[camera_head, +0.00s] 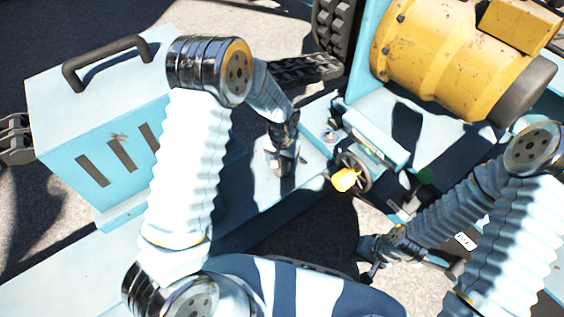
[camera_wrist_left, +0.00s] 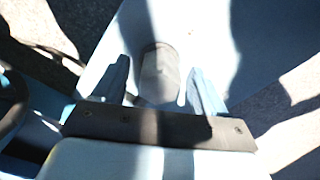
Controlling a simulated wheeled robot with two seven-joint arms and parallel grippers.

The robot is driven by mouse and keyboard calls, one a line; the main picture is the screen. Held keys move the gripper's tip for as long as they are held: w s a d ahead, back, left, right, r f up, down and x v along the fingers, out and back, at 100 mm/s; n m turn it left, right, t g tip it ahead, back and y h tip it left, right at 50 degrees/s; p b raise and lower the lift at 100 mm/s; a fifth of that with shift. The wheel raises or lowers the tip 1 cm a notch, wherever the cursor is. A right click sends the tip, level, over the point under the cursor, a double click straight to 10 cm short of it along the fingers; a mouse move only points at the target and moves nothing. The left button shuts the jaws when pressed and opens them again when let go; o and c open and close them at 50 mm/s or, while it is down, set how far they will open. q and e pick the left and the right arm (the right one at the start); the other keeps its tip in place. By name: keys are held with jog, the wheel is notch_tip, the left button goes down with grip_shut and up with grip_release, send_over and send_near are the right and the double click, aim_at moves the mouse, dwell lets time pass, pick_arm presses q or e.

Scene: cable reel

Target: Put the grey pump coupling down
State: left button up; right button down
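The grey pump coupling (camera_wrist_left: 158,74) is a short grey cylinder in the left wrist view, on or just over the pale blue deck. My left gripper (camera_wrist_left: 160,88) has a finger on each side of it, with a visible gap at both sides, so it is open around the coupling. In the head view my left gripper (camera_head: 284,163) points down at the deck; the coupling is hard to tell apart from the fingers there. My right gripper (camera_head: 371,258) is low on the right, away from the coupling; its fingers are too small and dark to read.
A pale blue slotted box (camera_head: 95,125) with a black handle stands at left. A yellow drum-shaped machine (camera_head: 425,50) is at upper right. A black handwheel (camera_head: 362,172) and a yellow part (camera_head: 345,180) sit right of my left gripper. Bare blue deck (camera_head: 75,270) lies at lower left.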

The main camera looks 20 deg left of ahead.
aim_at(282, 162)
pick_arm(q)
jog(key=shift+r, duration=0.35)
notch_tip(282, 162, up, 12)
jog(key=p, duration=0.2)
jog(key=shift+f, duration=0.15)
